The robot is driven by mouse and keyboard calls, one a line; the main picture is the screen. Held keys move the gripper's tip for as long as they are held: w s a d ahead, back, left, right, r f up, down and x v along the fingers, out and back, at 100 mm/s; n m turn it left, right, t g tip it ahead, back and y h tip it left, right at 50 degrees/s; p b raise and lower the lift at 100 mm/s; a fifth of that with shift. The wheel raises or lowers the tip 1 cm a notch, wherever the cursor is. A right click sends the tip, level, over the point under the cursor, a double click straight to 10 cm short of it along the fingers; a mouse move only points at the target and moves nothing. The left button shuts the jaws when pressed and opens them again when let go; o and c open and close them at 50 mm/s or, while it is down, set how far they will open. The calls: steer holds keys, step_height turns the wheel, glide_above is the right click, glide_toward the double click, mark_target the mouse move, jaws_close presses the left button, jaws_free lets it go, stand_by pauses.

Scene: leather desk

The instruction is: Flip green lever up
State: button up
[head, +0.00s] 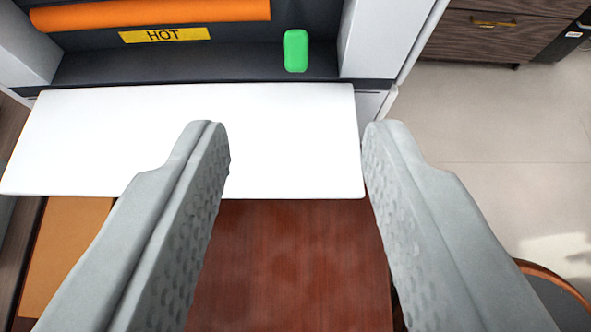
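The green lever (296,50) is a small rounded upright tab at the top of the head view. It sits in the dark recess of a printer-like machine (190,65), right of a yellow HOT label. My gripper (296,130) is open, with its two grey textured fingers apart and nothing between them. In the picture the lever lies beyond the fingertips, roughly centred between them. The fingers appear apart from it. The lever's mounting and back are hidden.
A white flap or tray (190,140) sticks out from the machine below the recess, partly behind my fingers. An orange roller (150,13) is above the HOT label (165,35). A reddish wood desk (290,265) is below. Open floor (500,150) and a drawer cabinet (490,35) are at right.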

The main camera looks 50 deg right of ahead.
steer(key=shift+s+a+r, duration=0.15)
